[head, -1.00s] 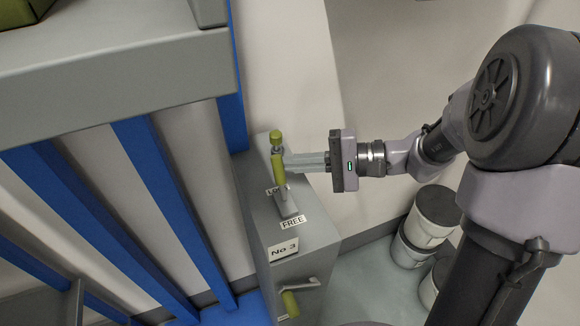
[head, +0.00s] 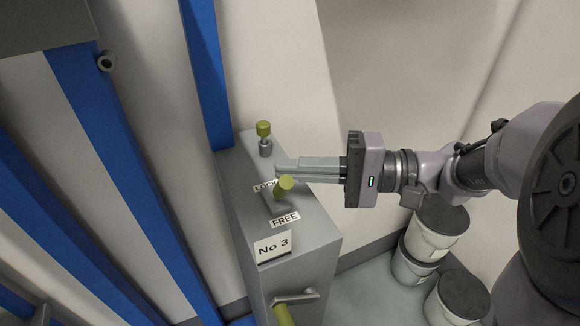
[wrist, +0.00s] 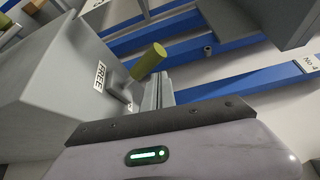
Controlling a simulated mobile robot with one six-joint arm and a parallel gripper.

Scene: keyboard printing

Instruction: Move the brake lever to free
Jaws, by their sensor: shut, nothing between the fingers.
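The brake lever has a yellow-green grip (head: 286,183) and rises from a slot in the top of the grey No 3 box (head: 236,190). It stands between the LOCK label (head: 264,186) and the FREE label (head: 285,219). The grip points toward the head camera, tilted to the FREE side. My gripper (head: 279,168) is shut and empty, its fingers reaching in from the right on the LOCK side of the grip. They look close to it or touching. The wrist view shows the grip (wrist: 149,62) and FREE label (wrist: 100,77) beside my fingers.
A green-topped knob (head: 263,130) stands on the box behind the lever. A second handle (head: 296,298) is on the box front. Blue posts (head: 207,75) stand at left. Lidded buckets (head: 437,225) stand on the floor at right.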

